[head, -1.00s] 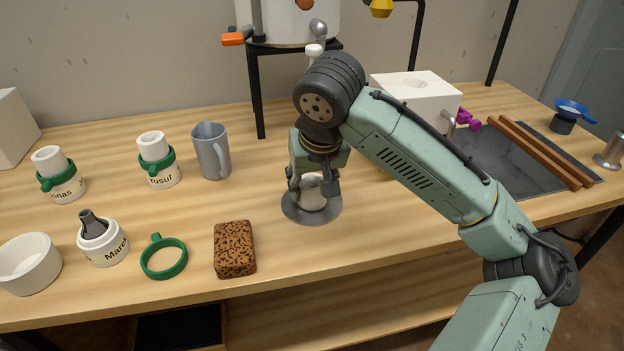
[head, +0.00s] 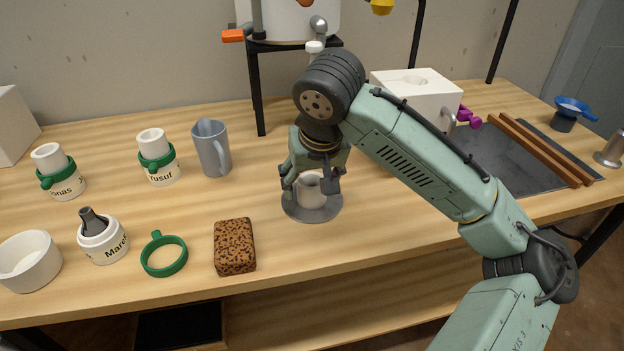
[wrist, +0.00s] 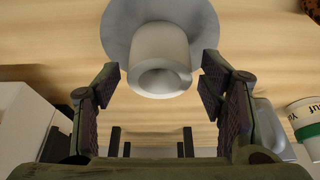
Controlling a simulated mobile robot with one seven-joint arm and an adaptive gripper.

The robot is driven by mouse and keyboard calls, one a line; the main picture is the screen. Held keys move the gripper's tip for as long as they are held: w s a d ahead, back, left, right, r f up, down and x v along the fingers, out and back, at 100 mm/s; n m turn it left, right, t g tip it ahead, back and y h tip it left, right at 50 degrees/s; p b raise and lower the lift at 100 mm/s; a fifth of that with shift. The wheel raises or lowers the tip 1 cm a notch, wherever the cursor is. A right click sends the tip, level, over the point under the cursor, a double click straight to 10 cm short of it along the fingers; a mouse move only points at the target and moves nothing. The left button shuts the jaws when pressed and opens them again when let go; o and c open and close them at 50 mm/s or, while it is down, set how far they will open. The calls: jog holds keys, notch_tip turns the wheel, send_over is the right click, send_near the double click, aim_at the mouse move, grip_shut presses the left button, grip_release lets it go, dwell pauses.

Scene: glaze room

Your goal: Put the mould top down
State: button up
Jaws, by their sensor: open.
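A small white hollow cylinder (head: 311,197) stands upright on a round grey disc (head: 330,212) near the middle of the table. My gripper (head: 311,186) is above it, pointing down, with its fingers apart on either side. In the wrist view the cylinder (wrist: 160,62) is between the open fingers (wrist: 164,76), with a visible gap on each side. The grey disc (wrist: 117,22) shows behind it.
A brown speckled sponge (head: 235,246), a green ring (head: 164,256) and a grey jug (head: 211,148) are to the left. Several named white cups (head: 160,160) stand further left. Wooden strips (head: 540,150) lie on a dark slab (head: 500,160) at the right.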

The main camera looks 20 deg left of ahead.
jog(key=v, duration=1.2)
jog(key=shift+s, duration=0.1)
